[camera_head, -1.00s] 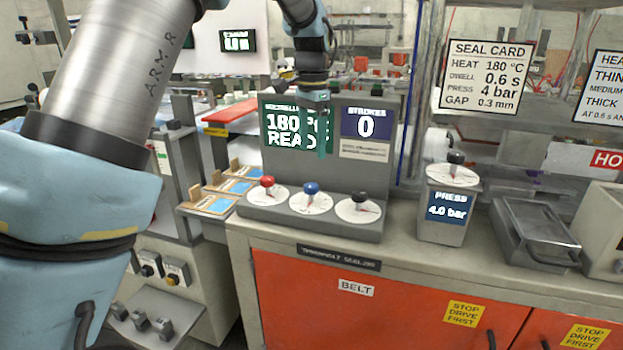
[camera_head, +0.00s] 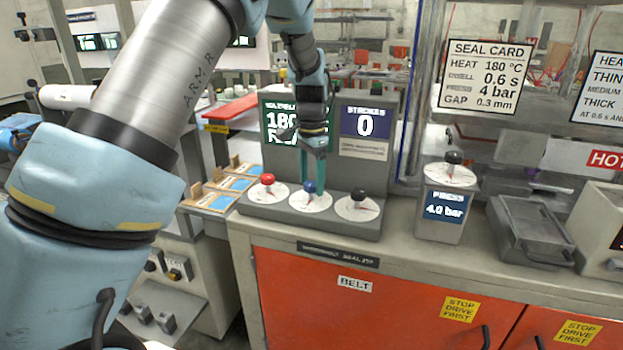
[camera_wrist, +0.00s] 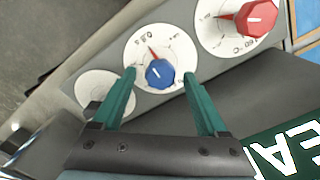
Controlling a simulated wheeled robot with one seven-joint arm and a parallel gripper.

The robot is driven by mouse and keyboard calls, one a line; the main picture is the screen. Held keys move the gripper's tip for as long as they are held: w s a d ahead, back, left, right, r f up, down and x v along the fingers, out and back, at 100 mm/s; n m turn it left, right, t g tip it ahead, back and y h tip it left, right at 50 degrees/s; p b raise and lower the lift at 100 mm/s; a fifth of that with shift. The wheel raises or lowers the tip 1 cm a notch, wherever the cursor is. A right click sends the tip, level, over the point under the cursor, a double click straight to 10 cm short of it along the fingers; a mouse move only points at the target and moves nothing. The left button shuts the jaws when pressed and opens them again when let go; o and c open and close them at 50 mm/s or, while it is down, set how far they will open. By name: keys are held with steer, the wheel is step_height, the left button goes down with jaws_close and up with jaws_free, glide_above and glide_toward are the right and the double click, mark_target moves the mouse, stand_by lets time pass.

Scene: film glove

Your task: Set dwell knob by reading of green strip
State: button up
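Three knobs stand on white dials on the grey sealer panel: a red knob (camera_head: 267,179), a blue knob (camera_head: 309,187) and a black knob (camera_head: 359,194). Their names are too small to read, so I cannot tell which is dwell. My gripper (camera_head: 313,180) points down at the blue knob. In the wrist view my gripper (camera_wrist: 160,78) is open, with one teal finger on each side of the blue knob (camera_wrist: 160,75); contact is not clear. The red knob (camera_wrist: 256,17) is at upper right there. I cannot pick out a green strip.
A green screen (camera_head: 281,123) is partly hidden by my arm. The strokes screen (camera_head: 366,123) shows 0. The seal card (camera_head: 489,77) lists dwell 0.6 s. A press unit (camera_head: 446,207) reads 4.0 bar. Trays with blue cards (camera_head: 228,183) lie at left.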

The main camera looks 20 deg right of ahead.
jaws_close()
stand_by(0.4)
steer(key=shift+n, duration=0.3)
steer(key=n+p, duration=0.1)
steer(key=n, duration=0.4)
steer(key=shift+r+n, duration=0.1)
steer(key=shift+n, duration=0.2)
steer(key=n+p, duration=0.1)
steer(key=n, duration=0.4)
steer(key=shift+w+n, duration=0.1)
steer(key=shift+n, duration=0.2)
steer(key=shift+o, duration=0.3)
jaws_free()
